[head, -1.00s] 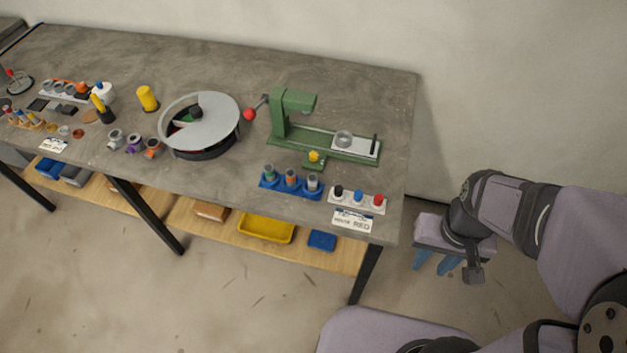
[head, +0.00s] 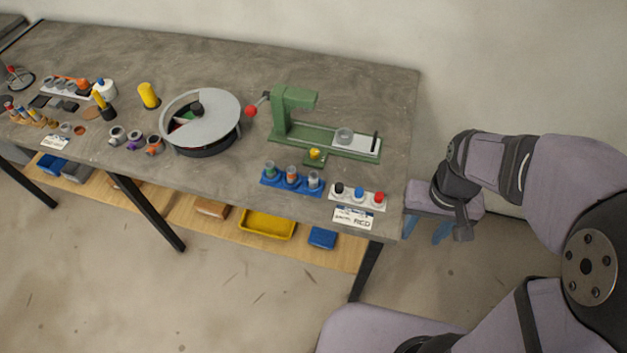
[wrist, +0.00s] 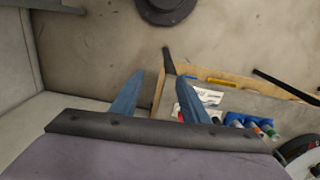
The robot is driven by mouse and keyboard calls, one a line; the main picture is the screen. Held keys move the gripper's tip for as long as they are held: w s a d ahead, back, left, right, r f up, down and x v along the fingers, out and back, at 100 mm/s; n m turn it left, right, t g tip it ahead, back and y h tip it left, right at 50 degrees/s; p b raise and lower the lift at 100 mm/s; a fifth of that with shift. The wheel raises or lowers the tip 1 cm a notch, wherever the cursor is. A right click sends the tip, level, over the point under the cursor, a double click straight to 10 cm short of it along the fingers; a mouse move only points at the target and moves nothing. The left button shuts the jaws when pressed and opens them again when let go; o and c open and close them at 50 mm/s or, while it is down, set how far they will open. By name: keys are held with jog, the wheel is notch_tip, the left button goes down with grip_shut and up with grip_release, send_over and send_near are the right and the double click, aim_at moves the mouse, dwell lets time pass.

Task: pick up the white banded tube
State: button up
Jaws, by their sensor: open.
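A blue rack (head: 290,188) near the front right edge of the table holds three banded tubes. The rightmost tube (head: 313,180) has a pale band that looks white; the other two have a green band (head: 270,171) and an orange band (head: 292,175). My gripper (head: 425,230) is open and empty, off the table's right end and to the right of the rack. Its blue fingers also show in the wrist view (wrist: 160,80).
A white holder (head: 357,198) with black, blue and red caps and a label card (head: 353,218) lie between rack and gripper. A green press (head: 325,140) stands behind the rack, a round turntable (head: 200,115) to its left. Bins sit on the shelf below.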

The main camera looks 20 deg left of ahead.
jog(key=w+a+n, duration=0.1)
jog(key=w+a, duration=0.4)
jog(key=w, duration=0.1)
jog(key=n, duration=0.3)
send_over(313, 173)
jog(key=shift+d+f+p, duration=0.35)
jog(key=shift+d+f, duration=0.1)
jog(key=shift+f, duration=0.2)
jog(key=shift+f+p, duration=0.4)
jog(key=shift+f, duration=0.65)
jog(key=shift+s+a+f+p, duration=0.1)
jog(key=shift+s+f+p, duration=0.05)
jog(key=shift+f+p, duration=0.2)
jog(key=f, duration=0.1)
jog(key=f+p, duration=0.1)
jog(key=f, duration=0.1)
jog(key=shift+s+a+p, duration=0.2)
jog(key=shift+p, duration=0.1)
jog(key=shift+f, duration=0.75)
